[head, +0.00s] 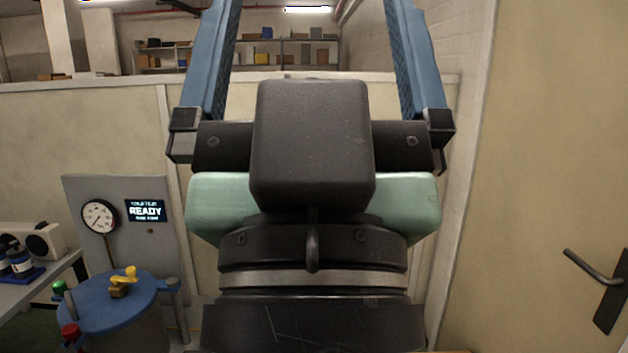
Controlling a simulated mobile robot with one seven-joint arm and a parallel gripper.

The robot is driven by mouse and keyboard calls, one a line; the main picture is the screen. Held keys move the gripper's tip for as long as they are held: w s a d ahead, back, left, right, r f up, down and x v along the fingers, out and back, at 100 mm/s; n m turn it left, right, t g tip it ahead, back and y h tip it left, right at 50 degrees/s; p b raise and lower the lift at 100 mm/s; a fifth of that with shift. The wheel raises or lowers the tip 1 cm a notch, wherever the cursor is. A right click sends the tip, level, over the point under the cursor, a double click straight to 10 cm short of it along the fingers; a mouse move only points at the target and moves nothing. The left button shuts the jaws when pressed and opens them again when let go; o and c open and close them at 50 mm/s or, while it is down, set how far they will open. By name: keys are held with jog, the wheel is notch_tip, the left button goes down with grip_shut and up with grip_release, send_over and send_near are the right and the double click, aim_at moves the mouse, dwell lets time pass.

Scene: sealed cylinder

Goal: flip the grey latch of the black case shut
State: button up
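My gripper (312,20) fills the middle of the head view and points upward. Its two blue fingers stand wide apart with nothing between them, and their tips run to or past the top edge. The gripper's dark body hides much of the scene behind it. I see no black case and no grey latch in this view.
At the lower left stands a cylinder with a blue lid (88,308) and a yellow handle (124,278). Behind it is a grey panel (100,187) with a gauge and a "READY" display. A bench (45,280) is far left; a door (550,150) is right.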

notch_tip(320, 180, up, 3)
jog(key=shift+f+p, duration=0.15)
jog(key=shift+p, duration=0.45)
